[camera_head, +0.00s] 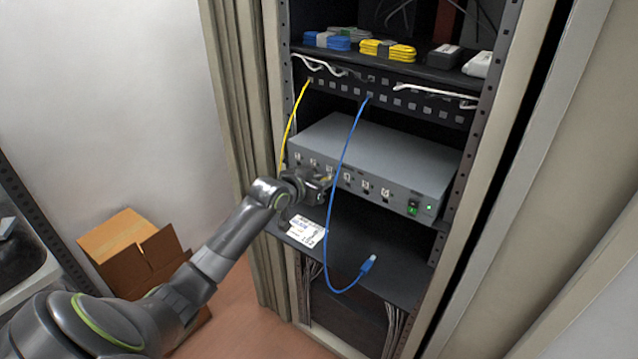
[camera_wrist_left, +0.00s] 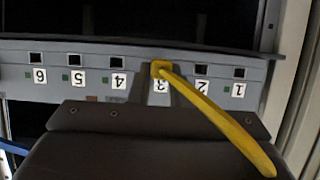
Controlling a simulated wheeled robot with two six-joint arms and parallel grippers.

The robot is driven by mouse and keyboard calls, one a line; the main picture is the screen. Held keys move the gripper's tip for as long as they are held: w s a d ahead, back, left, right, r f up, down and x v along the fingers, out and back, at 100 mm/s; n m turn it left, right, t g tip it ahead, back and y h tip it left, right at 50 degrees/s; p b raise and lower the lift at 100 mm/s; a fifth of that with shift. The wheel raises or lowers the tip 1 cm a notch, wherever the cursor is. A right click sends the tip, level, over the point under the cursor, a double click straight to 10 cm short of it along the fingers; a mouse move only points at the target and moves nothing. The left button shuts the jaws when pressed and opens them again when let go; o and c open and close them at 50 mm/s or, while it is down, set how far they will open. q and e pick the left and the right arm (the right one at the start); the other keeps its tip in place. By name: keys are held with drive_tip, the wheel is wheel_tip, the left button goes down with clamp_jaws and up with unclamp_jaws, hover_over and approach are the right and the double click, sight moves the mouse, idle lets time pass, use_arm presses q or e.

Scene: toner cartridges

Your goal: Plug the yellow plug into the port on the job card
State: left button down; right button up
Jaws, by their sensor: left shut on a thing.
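The yellow plug (camera_wrist_left: 161,69) is at the port above label 3 on the grey switch box's front in the left wrist view. It covers that port; I cannot tell how deep it sits. Its yellow cable (camera_wrist_left: 217,115) runs to the lower right there, and hangs from the upper panel in the head view (camera_head: 291,125). My left gripper (camera_head: 326,183) is shut on the plug, against the box front (camera_head: 380,155). The job card (camera_head: 306,231) lies on the shelf below; its print is too small to read for certain. My right gripper is not in view.
A blue cable (camera_head: 334,190) hangs in front of the box, its loose blue plug (camera_head: 368,264) over the lower shelf (camera_head: 400,275). The other numbered ports look empty. Coiled cables (camera_head: 388,50) lie on the top shelf. A cardboard box (camera_head: 130,250) stands on the floor at left.

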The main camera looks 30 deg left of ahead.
use_arm(q)
drive_tip(key=shift+w, duration=0.6)
drive_tip(key=c, duration=1.3)
unclamp_jaws()
drive_tip(key=shift+o, duration=0.2)
drive_tip(key=shift+s, duration=0.15)
drive_tip(key=b+v, duration=0.3)
drive_tip(key=v, duration=1.4)
